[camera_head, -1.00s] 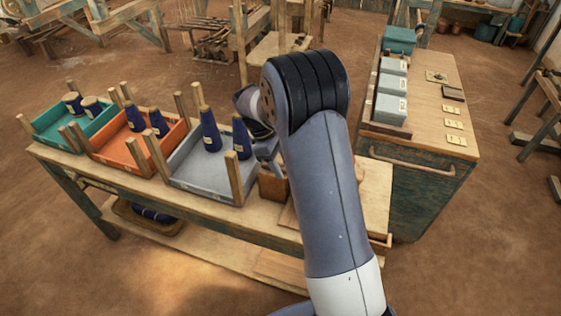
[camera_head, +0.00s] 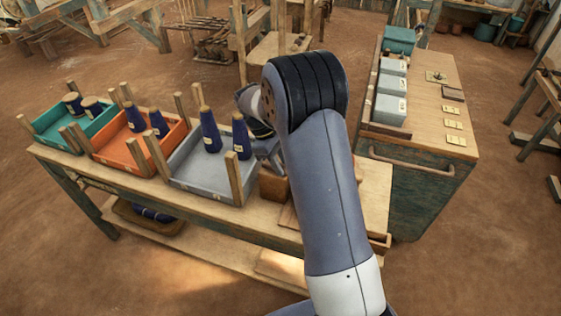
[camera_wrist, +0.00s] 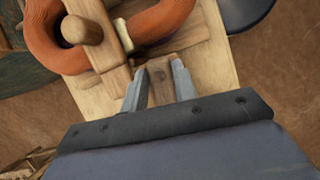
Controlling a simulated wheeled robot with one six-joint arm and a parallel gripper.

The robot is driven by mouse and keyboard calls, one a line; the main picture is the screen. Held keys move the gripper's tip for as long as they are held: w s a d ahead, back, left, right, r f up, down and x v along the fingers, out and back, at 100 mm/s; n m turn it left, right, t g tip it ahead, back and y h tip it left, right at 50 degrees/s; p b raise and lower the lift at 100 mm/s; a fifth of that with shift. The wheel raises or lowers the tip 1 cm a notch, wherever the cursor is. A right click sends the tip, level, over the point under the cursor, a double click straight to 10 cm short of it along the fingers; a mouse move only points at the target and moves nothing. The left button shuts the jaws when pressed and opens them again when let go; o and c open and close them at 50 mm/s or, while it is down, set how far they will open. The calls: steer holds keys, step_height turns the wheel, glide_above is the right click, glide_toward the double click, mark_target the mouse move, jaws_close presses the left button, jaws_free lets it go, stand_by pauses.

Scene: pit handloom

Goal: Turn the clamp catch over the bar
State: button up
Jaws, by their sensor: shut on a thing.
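In the wrist view my gripper (camera_wrist: 159,80) has its two grey fingers shut on a small wooden piece with a dark pin, which looks like the clamp catch (camera_wrist: 158,71). A flat wooden strip, perhaps the bar (camera_wrist: 108,52), lies just left of the catch; I cannot tell whether the catch lies over it. A round wooden peg (camera_wrist: 82,30) stands on the strip. A thick orange hank (camera_wrist: 162,20) loops around there. In the head view my gripper (camera_head: 266,151) is partly hidden by my arm, and the catch cannot be made out.
On the long bench (camera_head: 262,235) stand a teal tray (camera_head: 52,137), an orange tray (camera_head: 110,155) and a grey tray (camera_head: 195,180) with upright posts and navy cones. A cabinet (camera_head: 415,195) with grey boxes stands at the right. Open floor lies between the furniture.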

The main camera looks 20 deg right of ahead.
steer(key=m+g+y+p, duration=0.1)
steer(key=m, duration=0.3)
steer(key=shift+w+d, duration=0.1)
steer(key=m+y, duration=0.1)
steer(key=m, duration=0.1)
steer(key=m+y, duration=0.1)
steer(key=m, duration=0.1)
steer(key=shift+d+m+g, duration=0.15)
steer(key=shift+m+g, duration=0.15)
steer(key=shift+m, duration=0.1)
steer(key=m, duration=0.2)
steer(key=m+y, duration=0.1)
steer(key=m, duration=0.1)
steer(key=shift+d+y, duration=0.1)
steer(key=shift+y, duration=0.2)
steer(key=shift+m+t+y, duration=0.4)
steer(key=shift+m+y, duration=0.2)
steer(key=shift+m, duration=1.5)
steer(key=o, duration=1)
steer(key=shift+d, duration=0.1)
steer(key=v, duration=1)
steer(key=shift+r+b, duration=0.35)
steer(key=shift+b, duration=0.1)
steer(key=shift+w+d, duration=0.1)
